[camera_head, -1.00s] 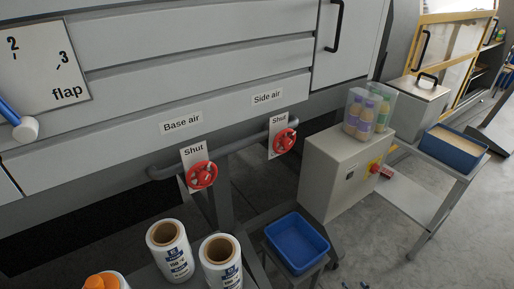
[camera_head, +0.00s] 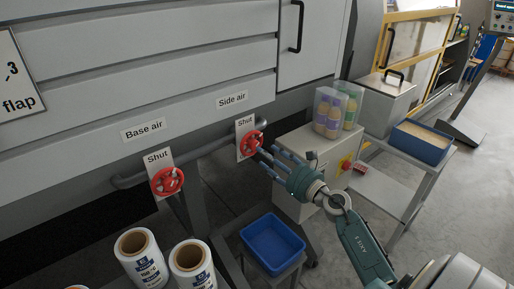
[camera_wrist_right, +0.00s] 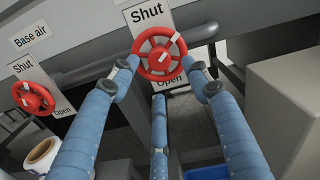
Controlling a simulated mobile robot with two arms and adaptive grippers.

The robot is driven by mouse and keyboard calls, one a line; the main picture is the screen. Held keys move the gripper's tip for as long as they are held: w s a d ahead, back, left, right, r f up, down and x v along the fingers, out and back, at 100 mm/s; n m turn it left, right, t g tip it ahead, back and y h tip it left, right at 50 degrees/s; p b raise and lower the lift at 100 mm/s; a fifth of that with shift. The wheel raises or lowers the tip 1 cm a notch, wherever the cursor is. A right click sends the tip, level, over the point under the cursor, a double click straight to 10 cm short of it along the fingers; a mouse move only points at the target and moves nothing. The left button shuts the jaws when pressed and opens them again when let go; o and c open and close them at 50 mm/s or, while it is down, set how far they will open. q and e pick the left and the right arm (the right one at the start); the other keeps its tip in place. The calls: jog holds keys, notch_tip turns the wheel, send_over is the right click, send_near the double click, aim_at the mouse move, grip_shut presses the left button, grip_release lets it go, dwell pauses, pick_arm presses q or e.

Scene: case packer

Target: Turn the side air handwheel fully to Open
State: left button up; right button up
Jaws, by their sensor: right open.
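The side air handwheel (camera_head: 251,143) is red and sits on a plate marked Shut above, under the Side air label (camera_head: 231,99). My left gripper is not in view.
The base air handwheel (camera_head: 166,181) sits to the left on the same grey pipe (camera_head: 207,149). A grey cabinet (camera_head: 297,150) with bottles on top stands right of the wheel. A blue bin (camera_head: 272,246) and film rolls (camera_head: 142,257) are below.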

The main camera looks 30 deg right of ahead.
aim_at(251, 143)
jog(key=w, duration=0.5)
jog(key=shift+a+p, duration=0.2)
jog(key=shift+p, duration=0.1)
jog(key=c, duration=1.1)
